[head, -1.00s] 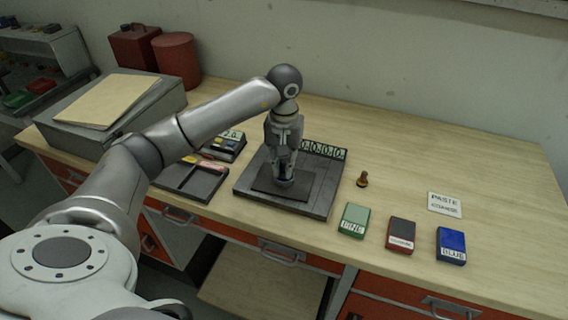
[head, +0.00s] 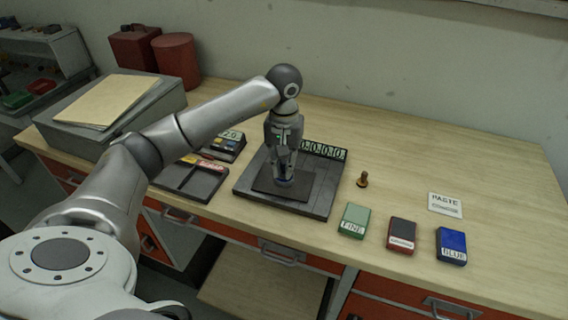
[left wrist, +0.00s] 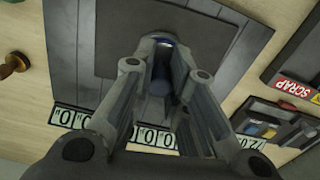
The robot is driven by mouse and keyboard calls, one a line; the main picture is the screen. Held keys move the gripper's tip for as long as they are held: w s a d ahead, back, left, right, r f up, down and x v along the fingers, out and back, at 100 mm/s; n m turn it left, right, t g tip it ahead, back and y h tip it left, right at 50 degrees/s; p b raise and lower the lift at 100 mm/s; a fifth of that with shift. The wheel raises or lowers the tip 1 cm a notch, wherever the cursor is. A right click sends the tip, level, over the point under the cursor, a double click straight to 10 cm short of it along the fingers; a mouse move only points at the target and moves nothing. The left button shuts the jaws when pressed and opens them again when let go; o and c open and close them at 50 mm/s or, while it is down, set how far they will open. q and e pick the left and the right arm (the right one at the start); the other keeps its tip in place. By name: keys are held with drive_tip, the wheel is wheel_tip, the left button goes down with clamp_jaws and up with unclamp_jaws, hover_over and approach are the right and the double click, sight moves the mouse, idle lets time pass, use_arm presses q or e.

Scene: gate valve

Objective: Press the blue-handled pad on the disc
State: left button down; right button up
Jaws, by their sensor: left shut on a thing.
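My left gripper (head: 284,176) points down over the dark square plate (head: 262,186) on the grey slatted base (head: 312,206). It is shut on the blue-handled pad (head: 284,183), whose blue shows low between the fingers. In the left wrist view the dark blue handle (left wrist: 162,72) stands between the fingers (left wrist: 165,75), above the dark plate. The pad's underside and any disc under it are hidden, so contact cannot be told. My right gripper is not in view.
A digit display (head: 325,150) edges the base. A brass stamp (head: 362,180) and green (head: 354,220), dark red (head: 401,235) and blue (head: 451,246) blocks stand to the right. The table's back right is clear.

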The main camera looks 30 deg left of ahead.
use_arm(q)
drive_tip(key=shift+s+f, duration=0.15)
drive_tip(key=shift+r+p, duration=0.6)
drive_tip(key=shift+r, duration=0.3)
drive_tip(key=shift+r+p, duration=1.3)
drive_tip(key=shift+r, duration=1.4)
